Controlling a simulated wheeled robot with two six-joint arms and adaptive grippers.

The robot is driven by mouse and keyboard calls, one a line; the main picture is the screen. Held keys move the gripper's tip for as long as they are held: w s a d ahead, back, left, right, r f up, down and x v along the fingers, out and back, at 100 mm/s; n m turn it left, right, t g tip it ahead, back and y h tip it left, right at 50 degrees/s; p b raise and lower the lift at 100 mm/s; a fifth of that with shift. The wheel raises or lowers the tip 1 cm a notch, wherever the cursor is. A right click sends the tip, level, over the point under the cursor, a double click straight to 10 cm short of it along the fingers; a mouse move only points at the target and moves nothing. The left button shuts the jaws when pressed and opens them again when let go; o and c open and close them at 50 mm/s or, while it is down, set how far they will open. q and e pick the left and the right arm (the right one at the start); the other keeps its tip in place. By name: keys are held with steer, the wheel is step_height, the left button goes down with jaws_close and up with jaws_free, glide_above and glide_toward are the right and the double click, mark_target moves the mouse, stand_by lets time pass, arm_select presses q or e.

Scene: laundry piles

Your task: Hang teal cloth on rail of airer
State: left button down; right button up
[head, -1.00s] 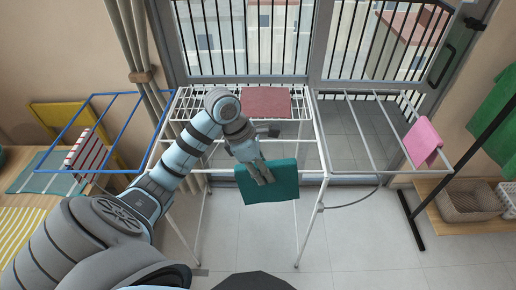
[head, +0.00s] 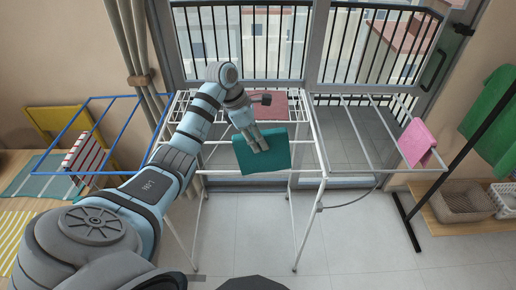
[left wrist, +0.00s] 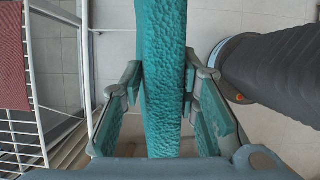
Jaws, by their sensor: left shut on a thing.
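The teal cloth (head: 268,158) hangs as a folded, slightly tilted panel from my left gripper (head: 258,143) in the head view. It appears over the middle of the white airer (head: 308,140), its lower edge near the front rail in the picture. I cannot tell whether it touches a rail. In the left wrist view the cloth (left wrist: 163,60) runs between the two fingers of my left gripper (left wrist: 165,90), which is shut on it. My right gripper is not in view.
A dark red cloth (head: 268,104) lies on the airer's back part. A pink cloth (head: 417,143) hangs on the right wing and a red-striped cloth (head: 84,153) on the blue left wing. A black stand (head: 405,218) and baskets (head: 462,204) are at right. Floor in front is clear.

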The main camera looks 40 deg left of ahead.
mark_target(258, 171)
arm_select(q)
step_height(258, 171, down, 14)
steer(key=b, duration=1)
steer(key=shift+d, duration=0.1)
steer(key=shift+s+f, duration=0.1)
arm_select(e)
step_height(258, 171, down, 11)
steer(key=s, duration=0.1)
